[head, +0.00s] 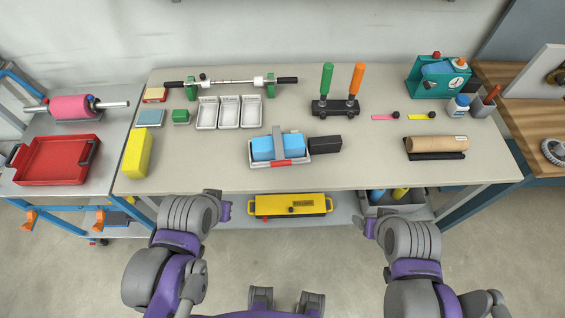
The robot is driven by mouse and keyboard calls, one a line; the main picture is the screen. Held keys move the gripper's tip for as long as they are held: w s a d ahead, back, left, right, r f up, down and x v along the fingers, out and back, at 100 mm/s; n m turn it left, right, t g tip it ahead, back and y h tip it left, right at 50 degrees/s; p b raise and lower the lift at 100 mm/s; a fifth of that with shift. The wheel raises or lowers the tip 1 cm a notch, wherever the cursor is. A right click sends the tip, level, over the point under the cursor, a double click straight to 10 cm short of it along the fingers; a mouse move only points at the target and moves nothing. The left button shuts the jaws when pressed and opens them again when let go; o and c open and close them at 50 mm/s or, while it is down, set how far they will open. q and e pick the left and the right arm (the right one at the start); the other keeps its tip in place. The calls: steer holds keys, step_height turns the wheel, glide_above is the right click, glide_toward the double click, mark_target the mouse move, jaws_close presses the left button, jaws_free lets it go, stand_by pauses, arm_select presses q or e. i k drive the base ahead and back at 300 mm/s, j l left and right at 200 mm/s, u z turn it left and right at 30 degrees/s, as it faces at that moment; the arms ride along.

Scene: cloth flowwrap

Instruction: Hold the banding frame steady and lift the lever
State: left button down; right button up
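What looks like the banding frame (298,160) sits near the front middle of the table, a pale tray-like base. A blue block (262,149) lies in it and a grey upright strap or arch (278,143) crosses the block. A black block-like part (325,144) sticks out at its right end; I cannot tell if it is the lever. My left gripper (226,209) is in front of the table edge, left of the frame. My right gripper (368,226) is in front of the edge, to the right. Both are apart from the frame; their finger openings are too small to tell.
A black base with green (326,78) and orange (357,79) upright handles stands behind the frame. White trays (229,112) are at back left, a yellow block (137,153) at left, a brown roll (437,144) at right. A yellow box (290,205) lies on the lower shelf. Table around the frame is clear.

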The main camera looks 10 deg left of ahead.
mark_target(281, 161)
steer(key=u, duration=0.5)
steer(key=l+u, duration=0.15)
steer(key=u, duration=0.25)
steer(key=l+u, duration=0.15)
steer(key=u, duration=0.25)
steer(key=k+l+u, duration=0.1)
steer(key=u, duration=0.3)
steer(key=k+l, duration=0.25)
steer(key=l, duration=0.15)
steer(key=k+l, duration=0.55)
steer(key=l, duration=0.2)
